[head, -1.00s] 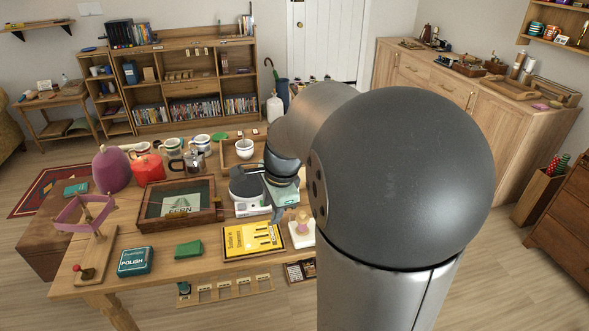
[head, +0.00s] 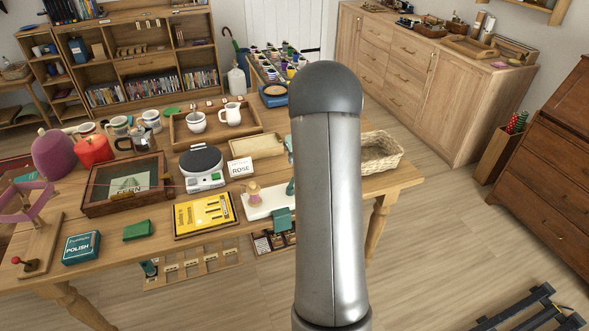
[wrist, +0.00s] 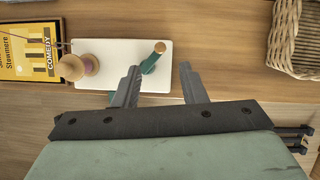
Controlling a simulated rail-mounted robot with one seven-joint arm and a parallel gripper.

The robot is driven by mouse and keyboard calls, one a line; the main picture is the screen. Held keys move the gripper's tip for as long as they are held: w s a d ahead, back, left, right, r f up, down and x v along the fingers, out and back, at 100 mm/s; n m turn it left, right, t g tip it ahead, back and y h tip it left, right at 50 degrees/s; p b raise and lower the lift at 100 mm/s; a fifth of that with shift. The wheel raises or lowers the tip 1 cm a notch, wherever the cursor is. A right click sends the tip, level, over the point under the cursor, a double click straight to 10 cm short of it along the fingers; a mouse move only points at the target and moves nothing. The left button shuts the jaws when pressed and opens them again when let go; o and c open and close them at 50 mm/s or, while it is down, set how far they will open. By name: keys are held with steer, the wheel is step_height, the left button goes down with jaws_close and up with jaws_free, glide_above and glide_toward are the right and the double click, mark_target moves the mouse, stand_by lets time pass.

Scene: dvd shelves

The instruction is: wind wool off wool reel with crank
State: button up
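A white board (wrist: 115,52) carries a wooden spool (wrist: 76,67) and a green crank with a wooden knob (wrist: 160,47). In the head view the white board (head: 262,204) lies at the table's front edge. My gripper (wrist: 158,70) is open and empty, its two dark fingers on either side of the crank's line. The knob lies just beyond the fingertips in the picture; contact cannot be told. In the head view my arm hides part of the gripper. Another stand with mauve wool (head: 25,205) and a red-knobbed handle (head: 28,264) is at the far left.
A wicker basket (head: 378,152) stands at right, also in the wrist view (wrist: 297,40). A white scale (head: 203,180) and a ROSE card (head: 241,168) stand behind.

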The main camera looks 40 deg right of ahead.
steer(key=p+x, duration=0.1)
steer(key=x, duration=0.8)
steer(key=shift+w+d+f, duration=0.1)
steer(key=shift+f, duration=0.2)
jaws_close()
